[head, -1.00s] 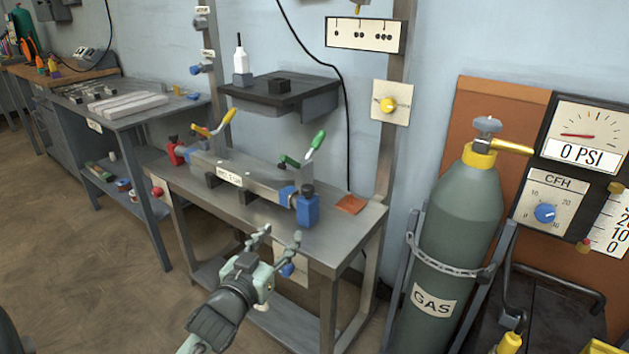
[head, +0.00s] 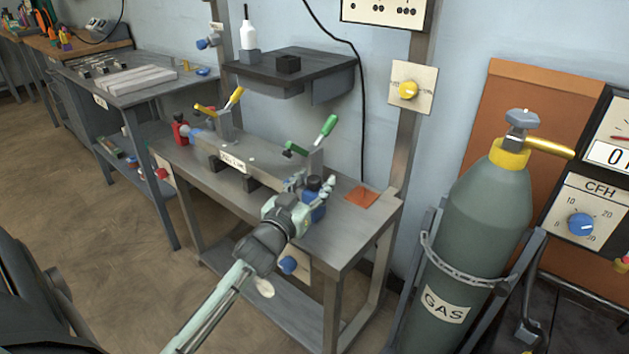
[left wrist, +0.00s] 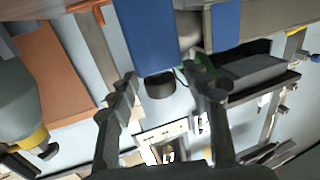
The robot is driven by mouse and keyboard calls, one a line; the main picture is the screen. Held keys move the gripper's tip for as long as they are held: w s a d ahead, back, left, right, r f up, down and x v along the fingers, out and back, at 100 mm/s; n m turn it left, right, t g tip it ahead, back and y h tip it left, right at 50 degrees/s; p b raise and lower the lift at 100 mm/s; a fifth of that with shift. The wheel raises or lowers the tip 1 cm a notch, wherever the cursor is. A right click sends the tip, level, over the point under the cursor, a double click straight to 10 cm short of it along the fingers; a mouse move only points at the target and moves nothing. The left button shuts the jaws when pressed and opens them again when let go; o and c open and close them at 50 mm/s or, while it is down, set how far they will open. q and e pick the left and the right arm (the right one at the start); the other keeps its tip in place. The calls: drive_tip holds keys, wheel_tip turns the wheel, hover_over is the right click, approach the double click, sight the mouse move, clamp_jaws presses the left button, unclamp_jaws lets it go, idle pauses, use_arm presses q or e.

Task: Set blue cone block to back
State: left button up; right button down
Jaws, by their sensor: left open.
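The blue cone block (head: 318,213) is at the right end of the grey fixture on the metal bench, partly hidden by my left gripper. It has a dark round knob (head: 314,183) on top. My left gripper (head: 310,182) is open at the block. In the left wrist view, the blue block (left wrist: 153,35) is at the top, with its dark knob (left wrist: 160,86) between the open fingers (left wrist: 163,80). I cannot tell whether a finger touches it. A grey rounded part (left wrist: 188,30) lies between this block and another blue surface (left wrist: 226,27). My right gripper is not in view.
A green-handled clamp (head: 327,127) and a yellow-handled clamp (head: 234,98) stand by the grey bar (head: 262,172). An orange plate (head: 362,197) lies to the right on the bench (head: 345,235). A gas cylinder (head: 480,220) stands right of the bench.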

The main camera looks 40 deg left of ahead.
use_arm(q)
drive_tip(key=shift+w, duration=0.25)
drive_tip(key=shift+c, duration=0.5)
clamp_jaws()
